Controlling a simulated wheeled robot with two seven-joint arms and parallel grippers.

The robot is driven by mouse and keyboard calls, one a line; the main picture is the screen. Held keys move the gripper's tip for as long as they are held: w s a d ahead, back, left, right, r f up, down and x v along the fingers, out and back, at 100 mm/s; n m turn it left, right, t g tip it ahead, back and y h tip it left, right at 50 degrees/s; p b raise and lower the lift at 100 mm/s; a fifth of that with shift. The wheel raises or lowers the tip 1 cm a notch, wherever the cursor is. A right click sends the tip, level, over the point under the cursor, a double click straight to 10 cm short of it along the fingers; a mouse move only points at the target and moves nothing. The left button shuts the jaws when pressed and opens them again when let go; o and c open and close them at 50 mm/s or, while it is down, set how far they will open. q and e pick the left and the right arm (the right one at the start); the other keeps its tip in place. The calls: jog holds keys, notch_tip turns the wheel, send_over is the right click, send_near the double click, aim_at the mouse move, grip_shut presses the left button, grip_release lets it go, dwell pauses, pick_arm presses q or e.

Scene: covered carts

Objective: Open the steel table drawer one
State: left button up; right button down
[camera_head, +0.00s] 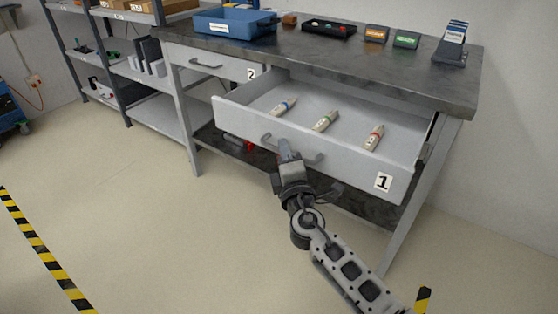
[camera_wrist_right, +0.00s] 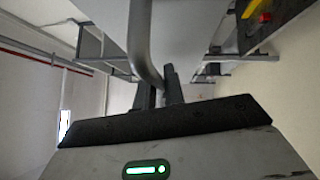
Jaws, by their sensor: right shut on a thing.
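The steel table (camera_head: 345,70) stands against the wall. Its drawer one (camera_head: 345,158), marked with a "1" label, is pulled well out and its inside shows. Several marker-like items, one of them a pen with a red band (camera_head: 373,138), lie in it. My right gripper (camera_head: 286,150) is shut on the drawer's handle (camera_head: 312,160) at the left part of the bar. In the right wrist view the handle (camera_wrist_right: 138,45) runs between the fingers (camera_wrist_right: 160,85). My left gripper is not in view.
Drawer two (camera_head: 210,63) is shut at the left. On the tabletop are a blue bin (camera_head: 235,24), a black tray (camera_head: 329,28) and small boxes. A shelf rack (camera_head: 140,75) stands at the left. The floor in front is clear, with a striped tape line (camera_head: 40,250).

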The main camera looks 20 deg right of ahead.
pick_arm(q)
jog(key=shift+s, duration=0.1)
pick_arm(e)
jog(key=c, duration=1.5)
grip_release()
jog(key=shift+a, duration=0.1)
